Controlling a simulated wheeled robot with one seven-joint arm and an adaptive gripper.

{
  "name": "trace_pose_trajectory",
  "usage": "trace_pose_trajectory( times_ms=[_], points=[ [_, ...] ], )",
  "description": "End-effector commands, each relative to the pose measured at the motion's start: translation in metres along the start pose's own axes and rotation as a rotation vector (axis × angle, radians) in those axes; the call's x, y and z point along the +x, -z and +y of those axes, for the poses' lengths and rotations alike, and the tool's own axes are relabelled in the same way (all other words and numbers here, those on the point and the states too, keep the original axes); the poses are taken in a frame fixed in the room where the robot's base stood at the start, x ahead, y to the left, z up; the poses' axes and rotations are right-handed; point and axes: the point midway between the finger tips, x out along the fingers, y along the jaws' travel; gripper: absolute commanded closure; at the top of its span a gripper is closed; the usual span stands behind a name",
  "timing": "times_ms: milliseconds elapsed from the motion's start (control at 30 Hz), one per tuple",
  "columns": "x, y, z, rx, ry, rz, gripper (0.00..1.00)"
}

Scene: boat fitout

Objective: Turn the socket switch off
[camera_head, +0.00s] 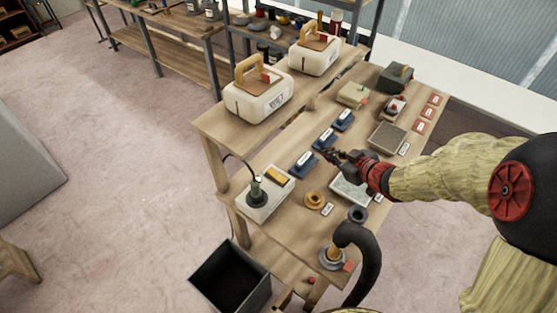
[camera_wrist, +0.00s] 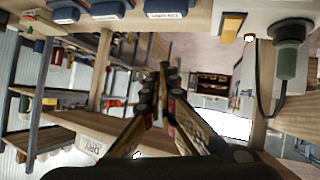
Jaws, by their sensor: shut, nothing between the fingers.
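The socket is a white plate (camera_head: 251,207) on the near left part of the bench, with a dark green plug (camera_head: 257,190) in it and a cable running off behind. Its yellow rocker switch (camera_head: 277,175) sits beside the plug; which way it is tipped is too small to tell. In the wrist view, the yellow switch (camera_wrist: 231,27) and the plug (camera_wrist: 287,63) show at the upper right, with a small pale round spot between them. My gripper (camera_head: 327,153) is shut and empty over the blue units, right of and apart from the socket. Its fingers (camera_wrist: 165,72) also show in the wrist view.
Several blue labelled units (camera_head: 303,165) stand in a row on the bench. A brass ring (camera_head: 315,199) and a grey plate (camera_head: 349,190) lie near my gripper. Two white canisters (camera_head: 259,99) stand on the raised shelf behind. A dark open bin (camera_head: 230,279) stands below the front.

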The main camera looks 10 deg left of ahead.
Motion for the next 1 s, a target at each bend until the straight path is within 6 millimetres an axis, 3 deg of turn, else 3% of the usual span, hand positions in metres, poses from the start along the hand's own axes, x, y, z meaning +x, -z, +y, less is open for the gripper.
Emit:
trace_pose_trajectory(
  times_ms=[100,300,767,1000],
  points=[
    [0.012,-0.004,-0.045,0.020,0.173,0.079,1.00],
    [0.013,-0.006,-0.085,0.052,0.323,0.155,1.00],
    [0.016,-0.005,-0.091,0.053,0.339,0.166,1.00],
    [0.047,0.000,-0.103,0.052,0.342,0.165,1.00]
  ],
)
